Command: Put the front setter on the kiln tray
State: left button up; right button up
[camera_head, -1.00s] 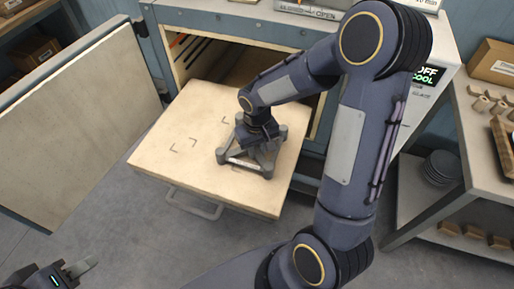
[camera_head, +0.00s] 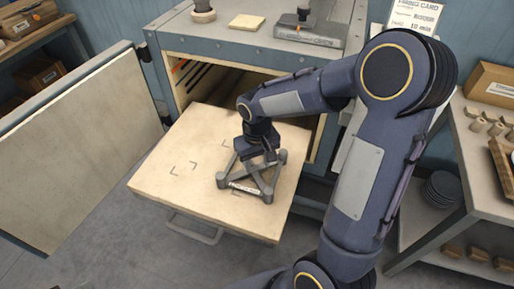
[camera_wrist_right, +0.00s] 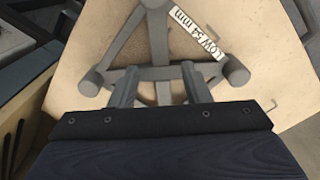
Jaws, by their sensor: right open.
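A grey triangular setter (camera_head: 243,188) with round corner feet and a white label strip sits flat on the right part of the pale kiln tray (camera_head: 160,190), which is pulled out of the kiln. My right gripper (camera_head: 262,158) is over the setter's far side. In the right wrist view its two open fingers (camera_wrist_right: 160,88) straddle the middle of the setter (camera_wrist_right: 103,77) near a crossbar; whether they touch it I cannot tell. The label (camera_wrist_right: 194,35) reads something like "LOW 75-4 mm". Corner marks (camera_head: 183,168) show on bare tray left of the setter. My left gripper is out of view.
The kiln door (camera_head: 70,150) stands open at the left. A tray handle (camera_head: 193,230) sticks out in front. A shelf unit (camera_head: 480,190) with a box (camera_head: 492,85) and plates stands at the right. The tray's left half is clear.

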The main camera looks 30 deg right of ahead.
aim_at(257, 176)
notch_tip(257, 176, up, 7)
jog(key=s+a+r+t+y, duration=0.2)
jog(key=s, duration=0.6)
jog(key=s+a+r+t+y, duration=0.1)
jog(key=s+a+t, duration=0.1)
jog(key=s, duration=0.7)
jog(key=shift+r+m+t+y, duration=0.4)
jog(key=shift+t, duration=0.4)
jog(key=shift+a, duration=0.1)
